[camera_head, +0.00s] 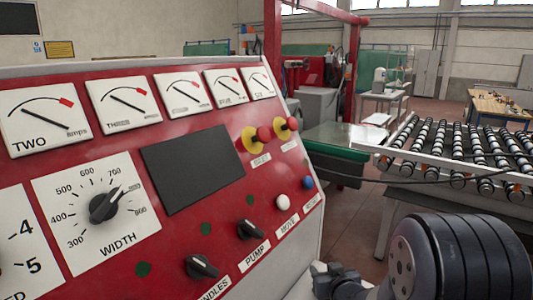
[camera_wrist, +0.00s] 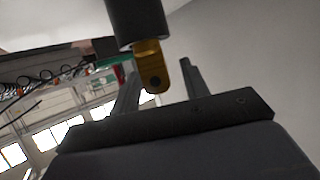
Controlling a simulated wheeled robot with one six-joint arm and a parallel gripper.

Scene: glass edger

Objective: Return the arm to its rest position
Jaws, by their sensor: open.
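My arm shows at the bottom right of the head view, with a large dark ribbed joint (camera_head: 455,258) close to the camera. A smaller grey and black part of my arm (camera_head: 338,281) is beside the lower right edge of the red control panel (camera_head: 215,150); I cannot tell whether it touches. In the wrist view my gripper (camera_wrist: 160,70) has its two dark fingers apart. A black cylinder with a yellow, holed tip (camera_wrist: 152,68) shows in line with the gap between them. I cannot tell what it is, and nothing appears clamped.
The panel carries gauges, a WIDTH dial (camera_head: 103,207), a PUMP knob (camera_head: 250,230), a white button (camera_head: 282,202), a blue button (camera_head: 308,183) and two red buttons on yellow. A roller conveyor (camera_head: 455,155) stands at right. Floor shows between it and the panel.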

